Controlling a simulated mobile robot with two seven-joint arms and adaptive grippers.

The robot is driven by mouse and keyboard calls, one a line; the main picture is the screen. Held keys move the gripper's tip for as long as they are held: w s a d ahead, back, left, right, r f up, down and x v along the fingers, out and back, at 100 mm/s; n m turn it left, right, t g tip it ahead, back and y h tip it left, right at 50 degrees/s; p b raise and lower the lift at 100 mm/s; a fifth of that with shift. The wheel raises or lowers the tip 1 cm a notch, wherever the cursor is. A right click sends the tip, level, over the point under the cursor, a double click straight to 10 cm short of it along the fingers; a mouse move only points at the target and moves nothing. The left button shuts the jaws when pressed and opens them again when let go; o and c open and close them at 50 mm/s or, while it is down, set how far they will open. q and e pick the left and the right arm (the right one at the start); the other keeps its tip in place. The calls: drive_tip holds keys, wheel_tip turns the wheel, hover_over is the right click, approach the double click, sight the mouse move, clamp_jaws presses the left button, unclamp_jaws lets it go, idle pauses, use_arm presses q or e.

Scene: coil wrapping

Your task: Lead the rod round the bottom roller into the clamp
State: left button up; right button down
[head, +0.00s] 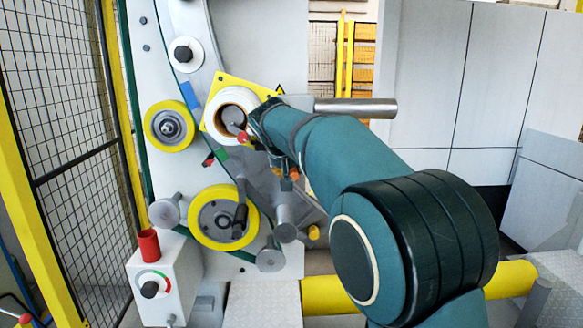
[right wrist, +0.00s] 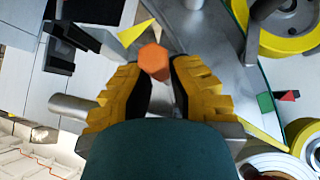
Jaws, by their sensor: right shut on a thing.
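My right gripper (head: 277,160) reaches in front of the machine, below and right of the white hub (head: 233,111). In the right wrist view its two yellow-padded fingers (right wrist: 157,95) are closed around an orange hexagonal rod end (right wrist: 154,61), which I take to be the rod. In the head view only a small orange bit (head: 287,184) shows under the gripper. A large yellow-rimmed wheel (head: 195,222) with a dark lever (head: 241,212), perhaps the clamp, sits lower left. The lowest grey roller (head: 271,259) stands below right of that wheel. My left gripper is not in view.
A smaller yellow-rimmed wheel (head: 158,127) sits above left, and grey rollers (head: 165,212) flank the large wheel. A control box (head: 165,285) with a red button stands at lower left. A wire fence (head: 70,130) closes the left side. A grey bar (head: 355,107) sticks out to the right.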

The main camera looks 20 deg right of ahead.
drive_tip(key=w+a+f, duration=0.1)
drive_tip(key=a+f, duration=0.2)
drive_tip(key=f, duration=0.6)
drive_tip(key=shift+a+b, duration=0.3)
drive_tip(key=shift+b, duration=0.05)
idle(0.7)
idle(0.5)
drive_tip(key=w+a+f, duration=0.1)
drive_tip(key=a+f, duration=0.3)
drive_tip(key=f, duration=0.2)
drive_tip(key=shift+w+a, duration=0.15)
idle(0.5)
idle(0.5)
